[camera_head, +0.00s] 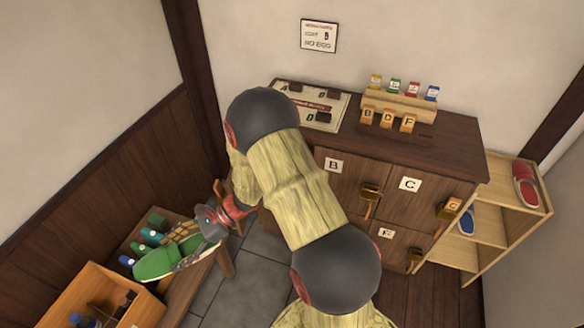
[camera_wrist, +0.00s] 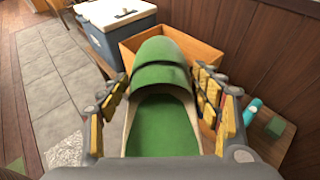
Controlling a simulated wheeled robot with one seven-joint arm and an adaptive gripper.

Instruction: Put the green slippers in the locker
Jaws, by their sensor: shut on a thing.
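The green slippers (camera_head: 160,262) are held in my gripper (camera_head: 193,243) at the lower left of the head view, above the wooden bench. In the wrist view the green slippers (camera_wrist: 164,125) lie between the two fingers of my gripper (camera_wrist: 162,95), toe pointing away; two toe caps overlap, like a nested pair. The locker (camera_head: 345,170) is a dark wood cabinet against the back wall, to the right of my gripper. Labels B, C and one that reads like E or F mark its doors. The doors look shut; my arm hides part of its left side.
A bench (camera_head: 222,262) stands at the left wall with small teal rolls and a green block. An orange wooden crate (camera_head: 150,306) is at the lower left. An open shelf (camera_head: 490,235) with red and blue slippers is at right. Wooden tags B, D, F (camera_head: 388,121) stand on the locker.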

